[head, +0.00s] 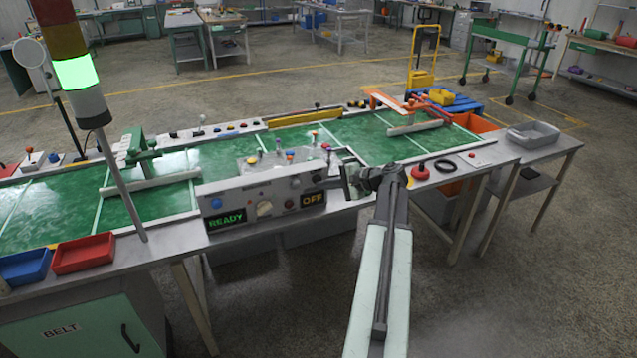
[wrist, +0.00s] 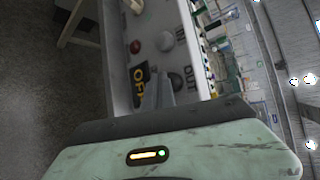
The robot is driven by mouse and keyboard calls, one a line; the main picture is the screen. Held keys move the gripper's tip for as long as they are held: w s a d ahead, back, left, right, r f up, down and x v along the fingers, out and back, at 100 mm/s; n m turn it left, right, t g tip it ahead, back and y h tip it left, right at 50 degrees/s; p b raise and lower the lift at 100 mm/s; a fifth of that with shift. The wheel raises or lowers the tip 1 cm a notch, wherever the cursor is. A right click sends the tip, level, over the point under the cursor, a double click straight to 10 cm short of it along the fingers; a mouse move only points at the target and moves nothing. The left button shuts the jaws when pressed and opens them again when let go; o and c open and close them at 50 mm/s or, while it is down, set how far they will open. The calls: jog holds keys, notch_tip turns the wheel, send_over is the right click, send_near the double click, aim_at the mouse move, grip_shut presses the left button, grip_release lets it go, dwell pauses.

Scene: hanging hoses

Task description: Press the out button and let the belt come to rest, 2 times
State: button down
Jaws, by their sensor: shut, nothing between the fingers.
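The grey control panel (head: 240,197) stands along the front of the green belt (head: 345,133). Its left display (head: 226,220) reads READY in green, and its right display (head: 313,199) reads OFF in amber. In the wrist view the panel appears turned on its side, with the OFF display (wrist: 139,84), a white button (wrist: 165,41) by the word IN, and the OUT label (wrist: 177,80). My gripper (head: 347,178) is at the panel's right end. Its shut fingers (wrist: 157,92) lie over the spot beside OUT and hide any button there. I cannot tell whether they touch.
A signal tower (head: 75,74) shows a lit green section. A red mushroom button (head: 420,172) and a black ring (head: 445,166) are right of my gripper. Blue (head: 24,267) and red (head: 84,253) trays sit at the left front. Several small knobs stand behind the panel.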

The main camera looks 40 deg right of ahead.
jog(key=shift+s+a, duration=0.2)
jog(key=shift+s, duration=0.35)
jog(key=shift+s+a, duration=0.3)
jog(key=shift+s, duration=0.5)
jog(key=shift+s+a, duration=0.35)
jog(key=shift+s, duration=0.4)
jog(key=shift+s+a, duration=0.3)
jog(key=shift+s, duration=0.5)
dwell(2.2)
jog(key=s, duration=0.1)
jog(key=s+a, duration=0.1)
jog(key=s, duration=0.1)
jog(key=shift+s+a, duration=0.25)
jog(key=w+d, duration=0.3)
jog(key=w, duration=0.5)
jog(key=shift+d, duration=0.15)
jog(key=shift+w, duration=0.1)
dwell(1.3)
